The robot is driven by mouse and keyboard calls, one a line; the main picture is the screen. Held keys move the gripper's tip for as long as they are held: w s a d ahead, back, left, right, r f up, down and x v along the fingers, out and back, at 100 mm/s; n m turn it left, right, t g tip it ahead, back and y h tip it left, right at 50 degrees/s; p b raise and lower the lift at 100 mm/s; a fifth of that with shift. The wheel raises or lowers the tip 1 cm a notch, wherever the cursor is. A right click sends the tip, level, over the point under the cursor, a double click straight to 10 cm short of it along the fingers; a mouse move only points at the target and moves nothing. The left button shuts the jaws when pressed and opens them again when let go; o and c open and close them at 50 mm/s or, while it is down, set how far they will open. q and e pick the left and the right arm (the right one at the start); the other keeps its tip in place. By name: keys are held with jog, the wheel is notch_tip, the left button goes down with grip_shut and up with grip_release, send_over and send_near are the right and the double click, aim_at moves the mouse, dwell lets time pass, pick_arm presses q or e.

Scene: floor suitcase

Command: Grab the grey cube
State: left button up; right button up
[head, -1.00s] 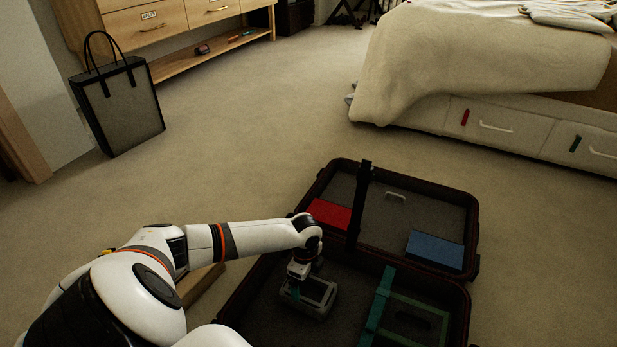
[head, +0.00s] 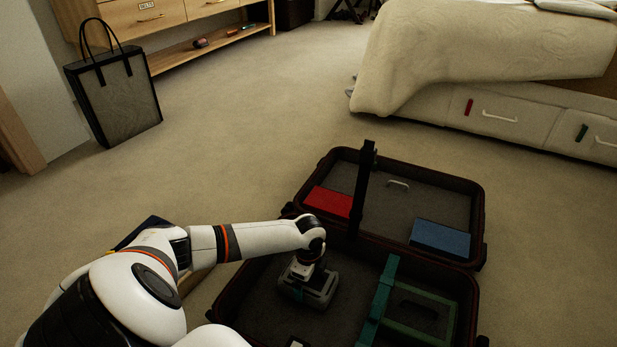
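My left arm reaches in from the left, and my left gripper (head: 308,285) points down into the near half of the open suitcase (head: 235,290). The gripper's grey housing is seen from above; its fingertips and whatever is beneath them are hidden. A small teal patch (head: 299,294) shows at the housing. I cannot make out a separate grey cube; it may be hidden under the gripper. My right gripper cannot be identified in view.
The suitcase holds a red block (head: 328,202), a blue block (head: 440,238) and a green frame (head: 418,306). A handbag (head: 117,98) stands far left. Carpet between bag and bed (head: 450,60) is clear.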

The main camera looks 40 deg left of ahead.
pick_arm(q)
jog(key=c, duration=0.8)
jog(key=shift+r, duration=0.1)
jog(key=shift+c, duration=0.2)
